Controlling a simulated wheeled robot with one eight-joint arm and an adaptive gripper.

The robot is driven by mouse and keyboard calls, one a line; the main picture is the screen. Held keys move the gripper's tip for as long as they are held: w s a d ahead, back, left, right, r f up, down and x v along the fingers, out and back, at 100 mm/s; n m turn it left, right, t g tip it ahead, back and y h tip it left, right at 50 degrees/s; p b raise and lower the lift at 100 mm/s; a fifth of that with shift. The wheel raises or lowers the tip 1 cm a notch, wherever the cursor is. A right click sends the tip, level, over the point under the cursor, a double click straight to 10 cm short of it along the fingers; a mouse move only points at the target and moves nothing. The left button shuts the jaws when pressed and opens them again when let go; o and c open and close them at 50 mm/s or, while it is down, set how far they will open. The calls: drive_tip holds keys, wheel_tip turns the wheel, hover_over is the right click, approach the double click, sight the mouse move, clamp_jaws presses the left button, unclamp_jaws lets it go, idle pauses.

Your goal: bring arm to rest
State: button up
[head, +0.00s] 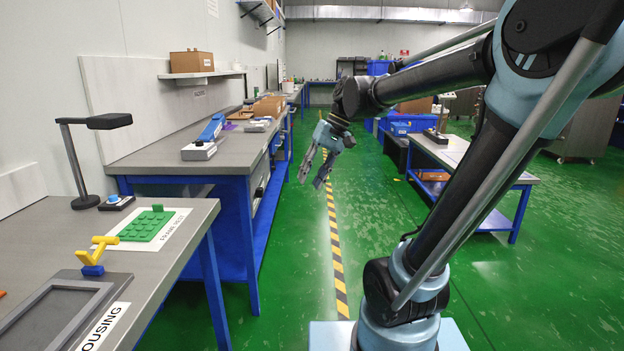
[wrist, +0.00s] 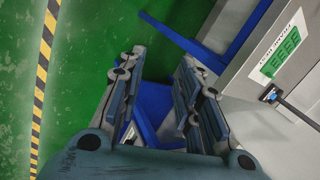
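My gripper (head: 316,168) hangs in the open aisle in the head view, pointing down over the green floor beside the yellow-and-black floor line. Its two fingers are spread apart with nothing between them. In the wrist view my gripper (wrist: 157,95) also shows its two fingers apart and empty, with a blue bench frame part and floor beyond them. My arm reaches forward from the right side of the head view, bent at the elbow.
A near-left bench (head: 184,246) carries a green block (head: 146,226), a yellow-and-blue part (head: 93,258), a grey frame (head: 55,312) and a lamp (head: 88,160). A longer bench (head: 150,160) lies behind. A low table (head: 470,165) stands right. The aisle floor (head: 290,290) is clear.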

drive_tip(key=s+d+f+m+t+h, duration=0.1)
drive_tip(key=s+d+f+h, duration=0.1)
drive_tip(key=s+d+f, duration=0.4)
drive_tip(key=s+d+f+m+t+h, duration=0.1)
drive_tip(key=s+d+f, duration=0.5)
drive_tip(key=d+f, duration=0.7)
drive_tip(key=shift+m+t+h, duration=0.4)
drive_tip(key=shift+t+h, duration=0.3)
drive_tip(key=shift+h, duration=0.3)
